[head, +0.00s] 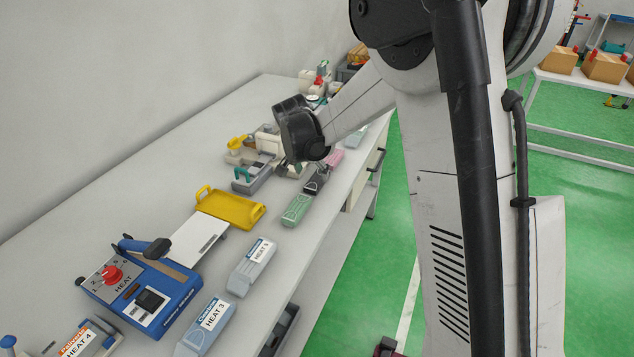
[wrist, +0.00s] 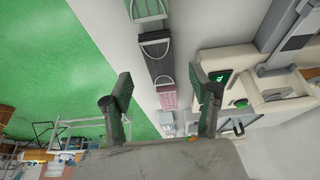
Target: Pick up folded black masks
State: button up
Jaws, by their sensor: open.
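The folded black masks (head: 316,184) lie in a stack near the front edge of the long bench, between green and pink masks. In the wrist view the black masks (wrist: 158,66) show with a pale ear loop across them. My gripper (wrist: 165,98) is open and empty, its two dark fingers spread wide. In the head view my gripper hangs above the bench close to the black masks, partly hidden by my own wrist. In the wrist view the black masks appear beyond the fingertips and not between them.
Green masks (head: 297,209) and pink masks (head: 334,159) lie beside the black ones. A yellow tray (head: 230,208), a blue heat-sealing device (head: 142,291) and pale boxes labelled HEAT (head: 252,265) stand on the bench. A beige machine (wrist: 225,62) is right of the masks. Green floor lies beyond the edge.

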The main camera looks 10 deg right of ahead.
aim_at(315, 182)
jog(key=shift+x, duration=2.6)
jog(key=shift+s, duration=0.15)
jog(key=shift+c, duration=0.5)
jog(key=c, duration=0.8)
